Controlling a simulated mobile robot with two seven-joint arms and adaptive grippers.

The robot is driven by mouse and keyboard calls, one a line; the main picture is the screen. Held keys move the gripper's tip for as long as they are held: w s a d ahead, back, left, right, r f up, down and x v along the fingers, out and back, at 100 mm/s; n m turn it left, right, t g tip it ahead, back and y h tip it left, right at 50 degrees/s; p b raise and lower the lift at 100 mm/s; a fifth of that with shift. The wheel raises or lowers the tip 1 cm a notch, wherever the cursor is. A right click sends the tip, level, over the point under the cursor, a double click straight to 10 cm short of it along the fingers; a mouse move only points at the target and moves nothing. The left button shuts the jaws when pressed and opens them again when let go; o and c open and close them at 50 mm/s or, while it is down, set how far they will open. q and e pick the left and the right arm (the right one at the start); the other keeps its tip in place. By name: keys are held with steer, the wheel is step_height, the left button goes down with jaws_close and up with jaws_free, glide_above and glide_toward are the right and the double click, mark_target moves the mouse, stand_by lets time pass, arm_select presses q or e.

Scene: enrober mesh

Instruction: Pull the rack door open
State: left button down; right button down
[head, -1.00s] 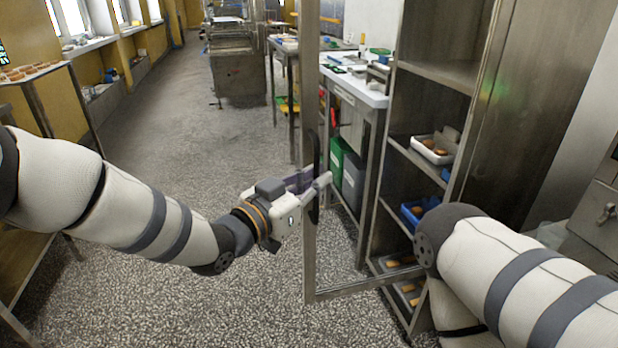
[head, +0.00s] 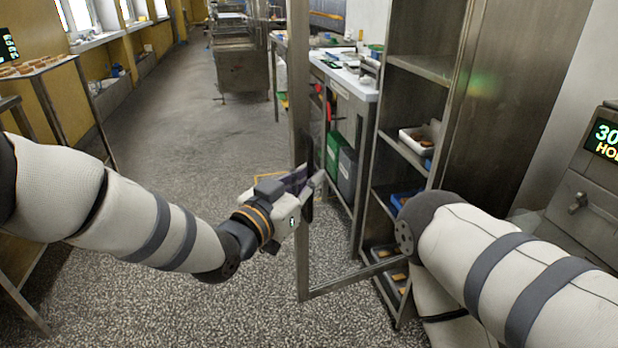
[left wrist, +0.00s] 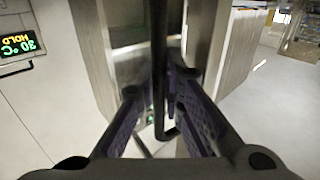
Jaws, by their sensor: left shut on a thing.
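The rack door (head: 301,240) is a narrow metal frame standing open, swung out from the tall metal rack (head: 424,68). My left gripper (head: 305,184) is shut on the dark vertical door handle (head: 308,203) at the door's free edge. In the left wrist view the black handle bar (left wrist: 159,70) runs between the two purple-padded fingers of the left gripper (left wrist: 163,110). The gripper body hides part of the handle in the head view. My right arm crosses the lower right of the head view in front of the rack, and its gripper is not visible.
The rack shelves hold a white tray (head: 418,141) and blue trays with brown food pieces. A white-topped table (head: 346,78) stands behind the door. A machine with a lit display (head: 607,138) is at the right.

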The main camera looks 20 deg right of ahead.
arm_select(q)
steer(key=c, duration=1.7)
jaws_free()
steer(key=shift+d, duration=0.1)
steer(key=v, duration=1.2)
